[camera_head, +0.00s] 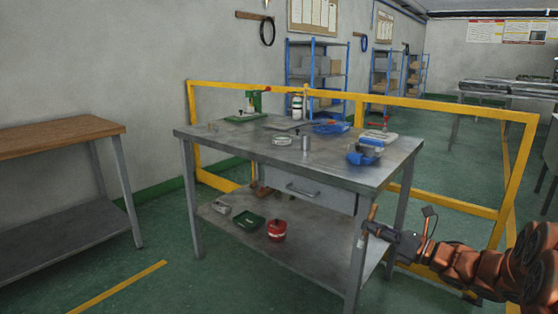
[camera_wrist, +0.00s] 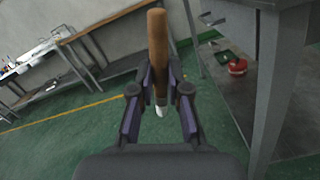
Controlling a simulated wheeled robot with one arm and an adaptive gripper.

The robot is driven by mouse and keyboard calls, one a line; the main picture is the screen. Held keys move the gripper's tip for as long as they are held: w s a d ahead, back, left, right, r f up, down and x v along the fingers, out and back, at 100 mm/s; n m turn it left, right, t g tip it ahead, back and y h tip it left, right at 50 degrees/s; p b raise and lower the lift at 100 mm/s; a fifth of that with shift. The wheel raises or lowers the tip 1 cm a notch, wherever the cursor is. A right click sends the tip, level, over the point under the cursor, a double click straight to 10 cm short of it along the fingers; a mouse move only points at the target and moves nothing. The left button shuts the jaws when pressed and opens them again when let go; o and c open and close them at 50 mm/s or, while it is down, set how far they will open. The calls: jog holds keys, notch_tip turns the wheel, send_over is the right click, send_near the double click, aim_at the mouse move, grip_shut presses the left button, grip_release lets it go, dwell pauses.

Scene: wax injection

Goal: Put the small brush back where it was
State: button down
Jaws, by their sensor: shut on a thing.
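My gripper (camera_head: 367,229) is at the lower right in the head view, beside the right front leg of the metal workbench (camera_head: 240,142). In the wrist view my gripper (camera_wrist: 160,92) is shut on the small brush (camera_wrist: 157,45), which has a brown wooden handle and a pale tip. The brush also shows in the head view (camera_head: 373,213), held below the level of the bench top. Its handle points toward the top of the wrist picture and its tip toward the bottom.
On the bench top are a blue tray (camera_head: 331,128), a blue device (camera_head: 364,153), a metal cylinder (camera_head: 305,143) and a green press (camera_head: 254,101). A red pot (camera_head: 277,230) and green tray (camera_head: 249,223) sit on the lower shelf. A yellow rail (camera_head: 450,111) stands behind. The bench's front middle is clear.

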jog(key=s+a+f+g, duration=0.1)
jog(key=a+f, duration=0.5)
jog(key=f, duration=0.1)
jog(key=w+a+r+m+t+h+p, duration=0.1)
jog(key=w+r+m+t+h+p, duration=0.15)
jog(key=w+r+p, duration=0.45)
jog(key=w+a+r+m+t+h+p, duration=0.2)
jog(key=w+r+t+h+p, duration=0.15)
jog(key=r+p, duration=0.5)
jog(key=w+d+r+m+t+h+p, duration=0.1)
jog(key=r+h+p, duration=0.3)
jog(key=r, duration=0.6)
jog(key=w+d+r+m+t+h+p, duration=0.1)
jog(key=r+m+h+p, duration=0.3)
jog(key=r+p, duration=0.5)
jog(key=shift+w+d+r+h, duration=0.3)
jog(key=shift+d+r, duration=0.2)
jog(key=shift+r, duration=0.3)
jog(key=shift+m, duration=0.25)
jog(key=shift+r, duration=0.4)
jog(key=shift+f, duration=0.45)
jog(key=shift+r, duration=0.35)
